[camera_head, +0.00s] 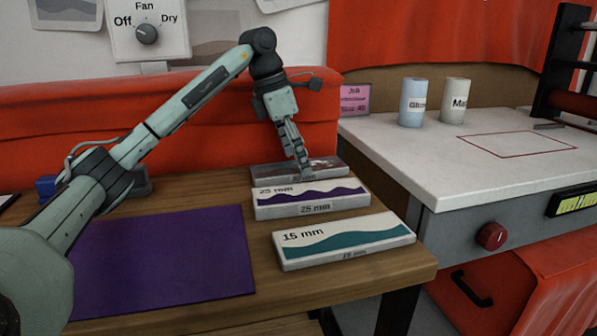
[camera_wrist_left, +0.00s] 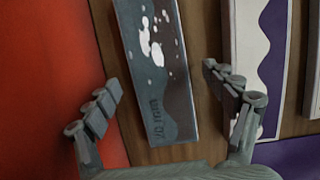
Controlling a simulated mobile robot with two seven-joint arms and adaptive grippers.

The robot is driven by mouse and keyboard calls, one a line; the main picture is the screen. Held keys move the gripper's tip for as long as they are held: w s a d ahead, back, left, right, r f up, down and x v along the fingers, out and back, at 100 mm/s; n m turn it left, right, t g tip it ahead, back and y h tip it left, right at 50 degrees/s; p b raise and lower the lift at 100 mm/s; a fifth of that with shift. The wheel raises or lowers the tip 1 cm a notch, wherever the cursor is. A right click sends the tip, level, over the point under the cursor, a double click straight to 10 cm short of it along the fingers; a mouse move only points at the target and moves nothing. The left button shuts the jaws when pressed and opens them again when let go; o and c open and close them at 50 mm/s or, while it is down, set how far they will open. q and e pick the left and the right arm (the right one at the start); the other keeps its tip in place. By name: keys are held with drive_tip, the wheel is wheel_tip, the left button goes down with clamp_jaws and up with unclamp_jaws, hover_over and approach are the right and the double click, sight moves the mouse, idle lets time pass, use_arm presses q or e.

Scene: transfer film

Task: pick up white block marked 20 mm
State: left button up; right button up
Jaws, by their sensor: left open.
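The block marked 20 mm (camera_head: 330,169) lies farthest back in a row of blocks on the wooden table. In the left wrist view this block (camera_wrist_left: 160,60) looks grey with a dark wavy band and white specks; its label reads roughly "20 mm". My left gripper (camera_head: 304,170) points down over it and hides part of it. In the wrist view the gripper's open fingers (camera_wrist_left: 162,82) stand on either side of the block's near end, with gaps to both sides. My right gripper is not in view.
A block marked 25 mm (camera_head: 312,201) with a purple wave lies just in front. A 15 mm block (camera_head: 345,240) with a teal wave lies nearer. A red padded wall (camera_head: 60,135) rises close behind. A purple mat (camera_head: 165,260) lies left; a white counter (camera_head: 450,165) stands right.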

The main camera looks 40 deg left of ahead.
use_arm(q)
drive_tip(key=shift+w+f, duration=0.1)
drive_tip(key=shift+f, duration=0.35)
drive_tip(key=c, duration=1.2)
drive_tip(key=shift+c, duration=0.5)
drive_tip(key=shift+r, duration=0.2)
